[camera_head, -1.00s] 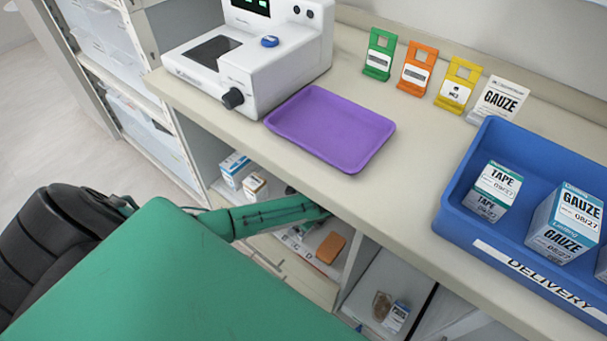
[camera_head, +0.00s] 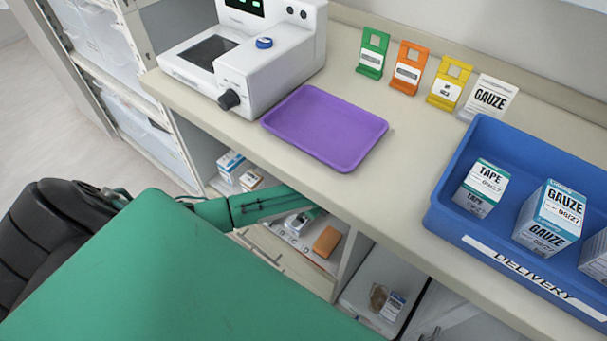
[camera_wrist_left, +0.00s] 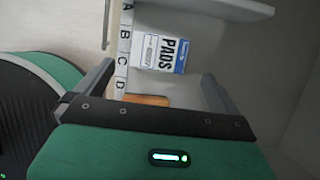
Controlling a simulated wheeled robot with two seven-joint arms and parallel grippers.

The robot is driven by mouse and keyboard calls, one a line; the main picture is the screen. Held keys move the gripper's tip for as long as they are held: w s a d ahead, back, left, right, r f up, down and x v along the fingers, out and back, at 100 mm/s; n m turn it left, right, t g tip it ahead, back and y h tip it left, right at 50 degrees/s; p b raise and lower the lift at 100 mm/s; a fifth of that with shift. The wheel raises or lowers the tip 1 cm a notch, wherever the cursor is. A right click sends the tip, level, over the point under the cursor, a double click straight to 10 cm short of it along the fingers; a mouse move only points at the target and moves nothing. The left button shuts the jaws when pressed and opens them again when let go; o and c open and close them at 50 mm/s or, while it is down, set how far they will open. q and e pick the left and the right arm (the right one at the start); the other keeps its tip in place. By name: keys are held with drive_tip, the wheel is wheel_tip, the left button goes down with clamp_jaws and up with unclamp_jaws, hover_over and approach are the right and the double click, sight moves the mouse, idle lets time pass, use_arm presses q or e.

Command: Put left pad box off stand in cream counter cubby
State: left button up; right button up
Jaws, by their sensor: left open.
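A white and blue box marked PADS (camera_wrist_left: 162,52) shows in the left wrist view, ahead of my open left gripper (camera_wrist_left: 155,82). It stands beside a strip lettered A to D, and neither finger is clearly touching it. In the head view, my green left arm reaches under the cream counter (camera_head: 400,190) into a cubby, and the counter edge hides much of its end. My right gripper is not in view.
An orange block (camera_head: 327,242) lies in the cubby, with small boxes (camera_head: 230,165) to its left. On the counter are a white machine (camera_head: 245,60), a purple tray (camera_head: 325,127), coloured label stands (camera_head: 407,68) and a blue delivery bin (camera_head: 440,205) with boxes.

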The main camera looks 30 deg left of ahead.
use_arm(q)
drive_tip(key=s+d+r+n+t+h, duration=0.1)
drive_tip(key=s+d+n+h, duration=0.4)
drive_tip(key=s+d, duration=0.5)
drive_tip(key=s+a+r+n+t, duration=0.1)
drive_tip(key=s+r+n, duration=0.1)
drive_tip(key=s+n, duration=0.3)
drive_tip(key=s+a+r+n+t, duration=0.1)
drive_tip(key=s+a+r+n, duration=0.1)
drive_tip(key=s+n, duration=0.4)
drive_tip(key=shift+s+n, duration=0.25)
drive_tip(key=shift+n, duration=0.25)
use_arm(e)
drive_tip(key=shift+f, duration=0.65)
use_arm(q)
drive_tip(key=shift+f, duration=0.1)
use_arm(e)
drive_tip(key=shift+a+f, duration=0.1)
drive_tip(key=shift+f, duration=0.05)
